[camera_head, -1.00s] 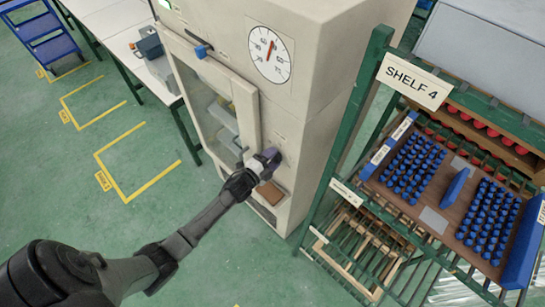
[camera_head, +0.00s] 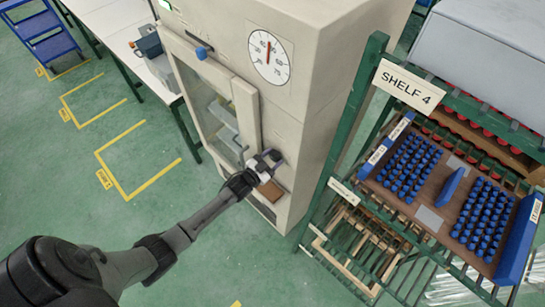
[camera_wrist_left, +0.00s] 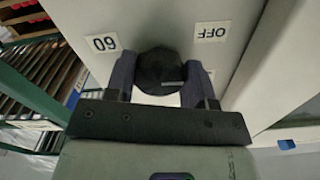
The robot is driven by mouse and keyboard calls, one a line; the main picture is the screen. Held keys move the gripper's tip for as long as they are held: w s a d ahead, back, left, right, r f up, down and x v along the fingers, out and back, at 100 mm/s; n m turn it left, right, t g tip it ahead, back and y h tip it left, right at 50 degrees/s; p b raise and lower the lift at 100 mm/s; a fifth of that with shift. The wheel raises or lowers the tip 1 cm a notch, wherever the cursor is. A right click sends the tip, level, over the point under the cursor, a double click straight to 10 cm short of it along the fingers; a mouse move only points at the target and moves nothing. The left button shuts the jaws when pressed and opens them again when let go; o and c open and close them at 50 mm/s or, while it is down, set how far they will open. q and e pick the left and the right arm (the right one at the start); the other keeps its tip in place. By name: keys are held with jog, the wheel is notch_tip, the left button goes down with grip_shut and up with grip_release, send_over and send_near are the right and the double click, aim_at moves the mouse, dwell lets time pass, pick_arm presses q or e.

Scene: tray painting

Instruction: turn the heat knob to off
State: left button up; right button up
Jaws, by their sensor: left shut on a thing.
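The heat knob (camera_wrist_left: 160,68) is black and round and sits on the pale cabinet front, seen in the left wrist view. An "OFF" label (camera_wrist_left: 211,31) is above it to the right, and a "60" label (camera_wrist_left: 103,43) is above it to the left. My left gripper (camera_wrist_left: 161,77) is shut on the knob, one finger on each side. A small grey mark shows near the knob's lower edge. In the head view my left gripper (camera_head: 268,163) is at the cabinet front and hides the knob. My right gripper is in neither view.
The tall cabinet (camera_head: 325,100) has a glass door (camera_head: 209,100) and a round dial (camera_head: 269,56) with a red needle. A green shelf rack (camera_head: 340,135) with a "SHELF 4" sign (camera_head: 408,85) stands close on the right. The green floor at left is mostly clear.

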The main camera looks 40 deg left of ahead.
pick_arm(q)
jog(key=n, duration=0.3)
jog(key=shift+d+n, duration=0.1)
jog(key=shift+n, duration=1.5)
jog(key=o, duration=0.9)
jog(key=shift+s, duration=0.1)
jog(key=shift+s+a+b, duration=0.15)
jog(key=shift+s+b, duration=0.15)
jog(key=shift+s, duration=1.95)
jog(key=shift+s+a+b, duration=0.15)
jog(key=shift+s+b, duration=0.2)
jog(key=shift+s, duration=1.95)
jog(key=shift+s+a+b, duration=0.15)
jog(key=shift+s+b, duration=0.15)
jog(key=shift+s, duration=1.95)
